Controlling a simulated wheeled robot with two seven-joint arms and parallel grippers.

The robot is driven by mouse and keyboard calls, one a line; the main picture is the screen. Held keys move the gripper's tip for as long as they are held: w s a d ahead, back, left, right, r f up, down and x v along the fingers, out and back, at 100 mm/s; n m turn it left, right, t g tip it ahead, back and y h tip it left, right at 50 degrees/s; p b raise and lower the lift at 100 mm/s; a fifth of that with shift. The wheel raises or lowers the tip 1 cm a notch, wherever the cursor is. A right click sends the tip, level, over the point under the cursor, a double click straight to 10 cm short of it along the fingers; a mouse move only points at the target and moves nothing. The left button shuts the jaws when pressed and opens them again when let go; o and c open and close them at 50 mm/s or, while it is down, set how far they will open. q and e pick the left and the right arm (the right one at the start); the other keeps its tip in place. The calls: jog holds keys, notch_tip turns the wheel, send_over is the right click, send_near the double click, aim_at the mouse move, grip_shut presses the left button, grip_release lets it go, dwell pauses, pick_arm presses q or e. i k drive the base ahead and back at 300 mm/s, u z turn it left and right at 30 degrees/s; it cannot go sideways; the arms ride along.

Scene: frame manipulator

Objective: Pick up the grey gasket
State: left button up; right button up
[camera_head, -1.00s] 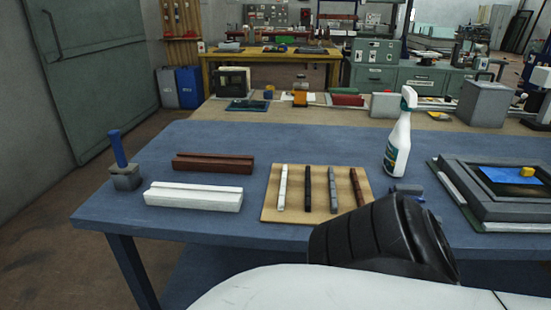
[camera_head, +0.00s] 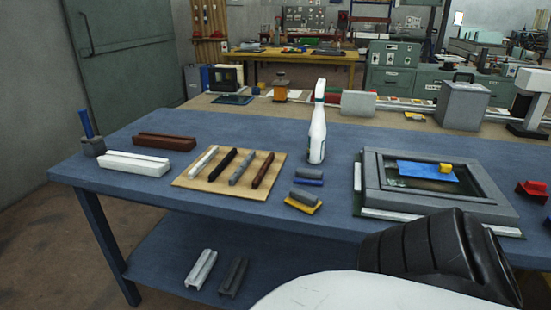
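The grey gasket (camera_head: 242,168) appears to be the grey strip lying on a tan board (camera_head: 189,182) on the blue table. It lies between a black strip (camera_head: 223,162) and a brown strip (camera_head: 263,170), with a white strip (camera_head: 203,159) at the far left of the board. The strips lie roughly parallel and apart. Neither of my grippers is in view. A dark ribbed part and a white part, seemingly of my own body, fill the lower right and hide some of the table's front edge.
A white spray bottle (camera_head: 317,133) stands right of the board. Two small blocks (camera_head: 304,201) lie before it. A grey frame (camera_head: 375,195) lies farther right. White (camera_head: 130,166) and brown (camera_head: 164,142) profiles lie left. Two profiles (camera_head: 233,277) lie on the lower shelf.

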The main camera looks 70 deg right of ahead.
aim_at(239, 172)
jog(key=z, duration=1.45)
